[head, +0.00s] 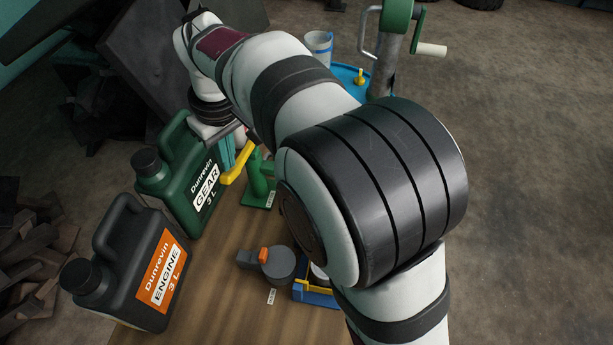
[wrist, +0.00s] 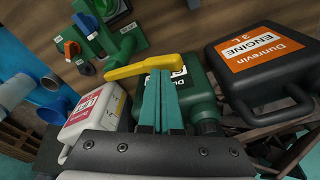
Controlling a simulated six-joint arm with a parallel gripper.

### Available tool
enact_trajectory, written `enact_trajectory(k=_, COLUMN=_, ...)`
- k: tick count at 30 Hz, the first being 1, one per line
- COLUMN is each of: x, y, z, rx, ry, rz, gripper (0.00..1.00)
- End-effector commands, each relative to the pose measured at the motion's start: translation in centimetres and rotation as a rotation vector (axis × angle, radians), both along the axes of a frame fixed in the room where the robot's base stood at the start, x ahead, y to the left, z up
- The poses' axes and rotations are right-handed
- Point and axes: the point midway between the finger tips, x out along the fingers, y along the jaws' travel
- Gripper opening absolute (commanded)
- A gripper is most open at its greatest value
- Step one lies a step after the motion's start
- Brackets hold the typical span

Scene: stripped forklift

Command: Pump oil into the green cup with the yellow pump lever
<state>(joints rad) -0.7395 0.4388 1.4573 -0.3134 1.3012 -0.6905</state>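The yellow pump lever (head: 240,164) sticks out from the green pump (head: 260,188) on the wooden bench. In the wrist view the lever (wrist: 146,67) runs across just beyond my fingertips, with the green pump body (wrist: 124,46) to its upper left. My gripper (head: 231,150) has teal fingers, partly hidden by my arm in the head view. In the wrist view the fingers (wrist: 160,74) lie side by side, pressed close together, with nothing visible between them. They are very near the lever; whether they touch it I cannot tell. I cannot make out the green cup for certain.
The dark green gear oil jug (head: 186,178) stands close left of the lever, the black engine oil jug (head: 130,268) nearer. A grey part with an orange switch (head: 268,258) lies on the bench (head: 220,285). A blue drum (head: 349,76) stands behind. A white jug (wrist: 92,115) shows in the wrist view.

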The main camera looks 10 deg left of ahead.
Motion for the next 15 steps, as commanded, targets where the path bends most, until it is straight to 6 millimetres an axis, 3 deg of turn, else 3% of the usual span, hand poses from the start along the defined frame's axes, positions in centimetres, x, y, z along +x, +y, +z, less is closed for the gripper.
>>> enact_trajectory(k=15, x=0.0, y=0.0, z=-2.1, rx=-0.001, ry=-0.001, rz=0.002, gripper=0.0)
